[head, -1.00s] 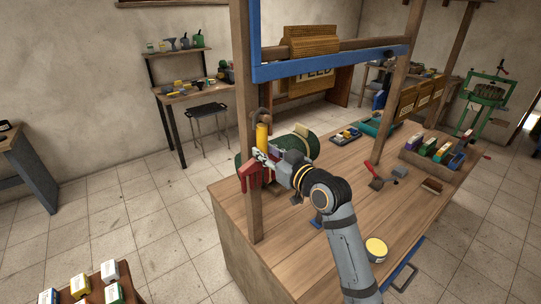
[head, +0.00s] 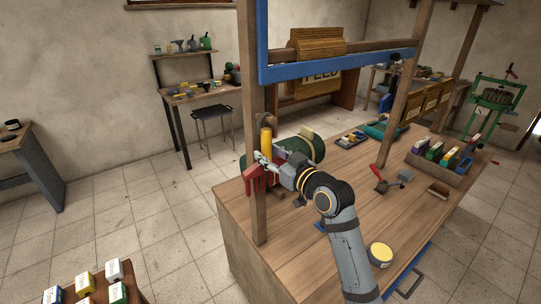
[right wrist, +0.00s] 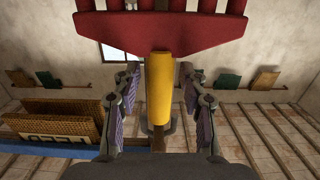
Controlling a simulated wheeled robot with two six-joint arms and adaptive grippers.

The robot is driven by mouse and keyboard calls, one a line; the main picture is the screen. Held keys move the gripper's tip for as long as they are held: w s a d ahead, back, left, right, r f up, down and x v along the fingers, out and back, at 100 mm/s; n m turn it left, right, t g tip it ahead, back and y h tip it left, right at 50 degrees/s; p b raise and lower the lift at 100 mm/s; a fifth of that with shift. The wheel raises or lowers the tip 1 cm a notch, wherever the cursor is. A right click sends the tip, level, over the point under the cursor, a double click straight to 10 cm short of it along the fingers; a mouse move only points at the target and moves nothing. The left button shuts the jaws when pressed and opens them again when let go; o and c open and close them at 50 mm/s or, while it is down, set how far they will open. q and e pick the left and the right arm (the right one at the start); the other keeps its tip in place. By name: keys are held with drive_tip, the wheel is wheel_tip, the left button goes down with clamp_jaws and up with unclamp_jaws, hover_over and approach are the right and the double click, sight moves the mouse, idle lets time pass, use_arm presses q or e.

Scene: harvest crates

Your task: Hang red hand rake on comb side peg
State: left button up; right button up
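The red hand rake has a yellow handle (head: 266,143) and a red toothed head (head: 262,178). It is upright beside the near wooden post (head: 252,90), head down. A small brown shape (head: 265,121) shows at the handle's top; I cannot tell whether it is the peg. My right gripper (head: 267,161) is at the rake. In the right wrist view its fingers (right wrist: 160,100) are open on both sides of the yellow handle (right wrist: 160,85), with gaps, and the red head (right wrist: 160,32) lies beyond. A grey curved piece (right wrist: 158,128) shows by the handle's end. My left gripper is out of view.
A green rounded object (head: 295,150) is right behind the gripper. A yellow-topped tin (head: 380,254) stands near the front edge.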

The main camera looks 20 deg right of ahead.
drive_tip(key=shift+o, duration=0.3)
drive_tip(key=shift+s+d, duration=0.15)
drive_tip(key=shift+s, duration=0.15)
drive_tip(key=v, duration=0.6)
drive_tip(key=shift+s, duration=0.4)
drive_tip(key=shift+d, duration=0.1)
